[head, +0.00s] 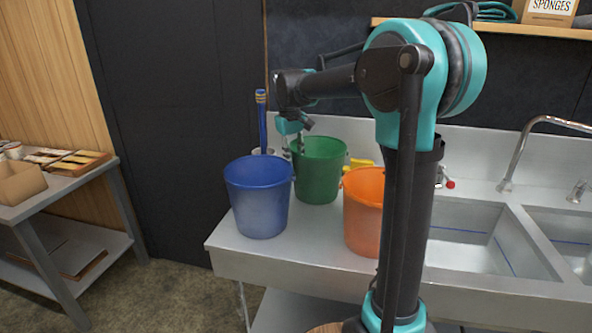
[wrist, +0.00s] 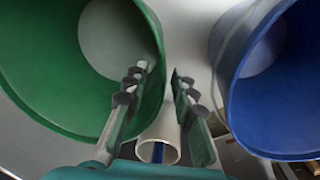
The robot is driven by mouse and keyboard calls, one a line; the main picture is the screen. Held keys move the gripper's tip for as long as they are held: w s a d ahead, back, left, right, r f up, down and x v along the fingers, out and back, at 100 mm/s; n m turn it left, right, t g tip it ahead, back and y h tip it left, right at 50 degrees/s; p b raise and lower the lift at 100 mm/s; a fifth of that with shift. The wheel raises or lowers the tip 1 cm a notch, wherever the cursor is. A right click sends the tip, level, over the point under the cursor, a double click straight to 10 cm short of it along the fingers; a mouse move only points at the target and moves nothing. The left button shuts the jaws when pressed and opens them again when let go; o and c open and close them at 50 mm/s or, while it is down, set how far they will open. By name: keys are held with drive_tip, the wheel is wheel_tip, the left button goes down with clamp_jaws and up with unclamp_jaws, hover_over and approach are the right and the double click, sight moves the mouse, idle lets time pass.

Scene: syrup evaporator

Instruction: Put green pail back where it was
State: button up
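The green pail (head: 318,172) stands upright on the steel counter, behind and between the blue pail and the orange pail. My gripper (head: 300,145) points down at the left part of its rim. In the wrist view, my gripper (wrist: 163,72) has its fingers apart, one over the inside of the green pail (wrist: 52,75) and the other outside its wall. A gap shows between the wall and the outer finger. The green pail looks empty where its inside shows.
The blue pail (head: 259,198) stands close by at front left, the orange pail (head: 364,212) at front right, partly behind my arm. A white cylinder (wrist: 160,138) with something blue is beside the green pail. The sink basin (head: 470,238) lies right; a shelf (head: 540,31) hangs above.

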drive_tip(key=r, duration=0.7)
drive_tip(key=shift+s+a+r, duration=0.2)
drive_tip(key=shift+a+r, duration=0.15)
drive_tip(key=shift+a, duration=0.05)
